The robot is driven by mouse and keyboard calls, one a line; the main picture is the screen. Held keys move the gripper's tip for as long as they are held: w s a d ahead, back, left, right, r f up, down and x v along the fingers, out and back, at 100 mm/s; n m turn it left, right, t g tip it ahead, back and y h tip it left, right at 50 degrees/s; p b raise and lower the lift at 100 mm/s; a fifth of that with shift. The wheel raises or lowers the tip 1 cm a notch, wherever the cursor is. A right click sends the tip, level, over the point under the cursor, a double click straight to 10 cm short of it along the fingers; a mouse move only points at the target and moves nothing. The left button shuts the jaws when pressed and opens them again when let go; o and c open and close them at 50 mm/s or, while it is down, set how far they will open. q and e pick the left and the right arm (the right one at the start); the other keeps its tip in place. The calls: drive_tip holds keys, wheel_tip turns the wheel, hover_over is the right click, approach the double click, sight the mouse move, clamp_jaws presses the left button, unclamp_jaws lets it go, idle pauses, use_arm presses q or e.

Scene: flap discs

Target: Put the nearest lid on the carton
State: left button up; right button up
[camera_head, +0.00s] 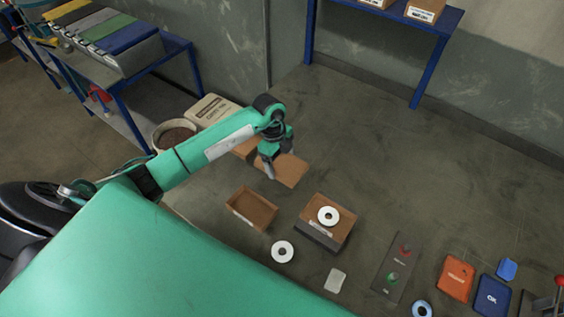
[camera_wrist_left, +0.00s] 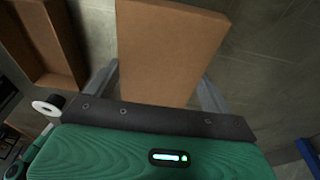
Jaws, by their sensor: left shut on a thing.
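My left gripper (camera_head: 268,172) is shut on a flat brown cardboard lid (camera_head: 290,171). It holds the lid by an edge; in the left wrist view the lid (camera_wrist_left: 170,48) stands out between the two fingers (camera_wrist_left: 158,90). A brown carton (camera_head: 342,236) with a white label sits to the right and nearer me, with a white flap disc (camera_head: 328,215) in it. An open brown tray-like box (camera_head: 252,207) with a label stands left of the carton and looks empty. Another brown cardboard piece (camera_head: 245,147) lies partly hidden behind my left arm. My right gripper is out of view.
A white disc (camera_head: 282,251) lies in front of the boxes, near a pale small block (camera_head: 335,280). A dark panel with red and green buttons (camera_head: 397,267) and orange (camera_head: 456,279) and blue (camera_head: 492,296) bins are at the right. A round tub (camera_head: 174,135) stands behind my arm.

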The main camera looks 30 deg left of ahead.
sight(281, 163)
use_arm(q)
drive_tip(key=shift+r+p, duration=2.45)
drive_tip(key=shift+r, duration=0.6)
